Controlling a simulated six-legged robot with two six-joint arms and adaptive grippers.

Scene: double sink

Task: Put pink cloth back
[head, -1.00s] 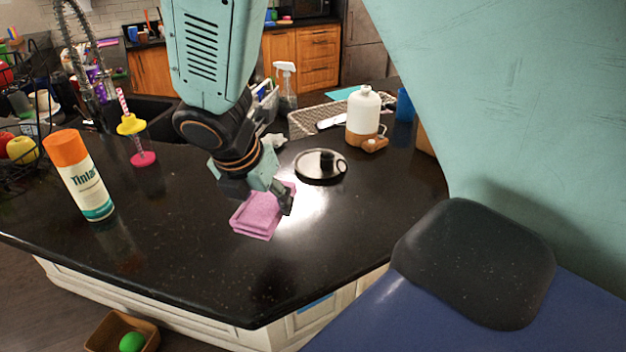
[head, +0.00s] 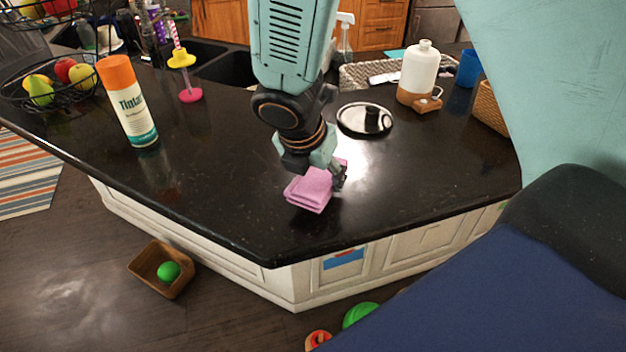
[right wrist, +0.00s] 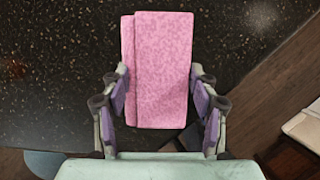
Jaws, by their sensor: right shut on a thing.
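The pink cloth (head: 309,188) is a folded, layered pad over the black counter, near its front corner in the head view. My right gripper (head: 332,176) is shut on it, reaching down from above. In the right wrist view the cloth (right wrist: 162,70) lies lengthwise between the purple-padded fingers of the gripper (right wrist: 160,103), its lower end held between them. I cannot tell whether the cloth touches the counter or hangs just above it. My left gripper is not in view.
A round shiny lid (head: 365,119) lies behind the cloth. An orange-capped spray can (head: 128,102) stands at left, and a white bottle (head: 419,72) at back right. A pink-and-yellow stand (head: 187,75) is near the sink. A basket (head: 162,269) with a green ball sits on the floor.

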